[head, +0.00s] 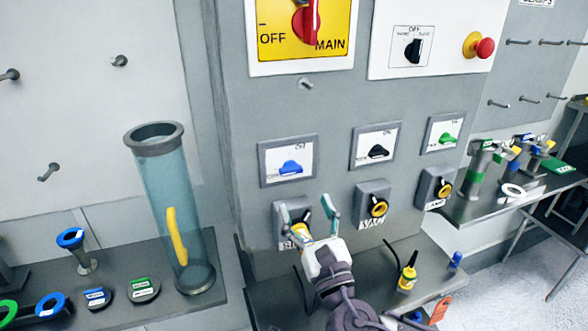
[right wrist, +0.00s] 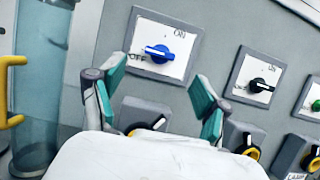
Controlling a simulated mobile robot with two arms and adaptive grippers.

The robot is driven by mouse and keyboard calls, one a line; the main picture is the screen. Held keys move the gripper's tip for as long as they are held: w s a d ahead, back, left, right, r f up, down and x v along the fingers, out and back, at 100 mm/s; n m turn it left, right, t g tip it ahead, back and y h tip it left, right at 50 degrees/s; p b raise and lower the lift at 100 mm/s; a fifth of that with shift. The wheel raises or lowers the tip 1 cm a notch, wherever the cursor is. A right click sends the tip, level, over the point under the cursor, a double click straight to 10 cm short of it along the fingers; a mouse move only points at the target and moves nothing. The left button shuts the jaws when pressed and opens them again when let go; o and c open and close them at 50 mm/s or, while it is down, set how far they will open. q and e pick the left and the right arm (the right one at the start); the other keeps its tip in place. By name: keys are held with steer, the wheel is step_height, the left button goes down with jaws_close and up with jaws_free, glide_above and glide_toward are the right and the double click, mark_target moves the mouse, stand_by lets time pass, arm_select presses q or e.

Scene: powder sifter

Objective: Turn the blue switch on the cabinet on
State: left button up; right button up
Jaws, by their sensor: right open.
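The blue switch (head: 291,167) sits on a white plate in a grey frame, at the left of a row of switches on the grey cabinet (head: 350,105). In the right wrist view the blue switch (right wrist: 158,53) lies roughly sideways, its left end toward the OFF label; ON is marked above. My right gripper (head: 308,213) is open and empty, just below the blue switch and in front of a yellow-ringed socket. In the right wrist view its two teal fingertips (right wrist: 158,80) stand apart to either side below the switch, not touching it. My left gripper is not in view.
A black switch (head: 377,152) and a green switch (head: 447,138) are to the right. A red main switch (head: 306,22) and a red emergency button (head: 484,47) are above. A clear tube (head: 172,215) stands left.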

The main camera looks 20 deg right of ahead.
mark_target(292, 174)
steer(key=p+x, duration=0.2)
steer(key=x, duration=0.4)
steer(key=shift+w+r, duration=0.25)
steer(key=shift+w, duration=0.5)
steer(key=c, duration=1.2)
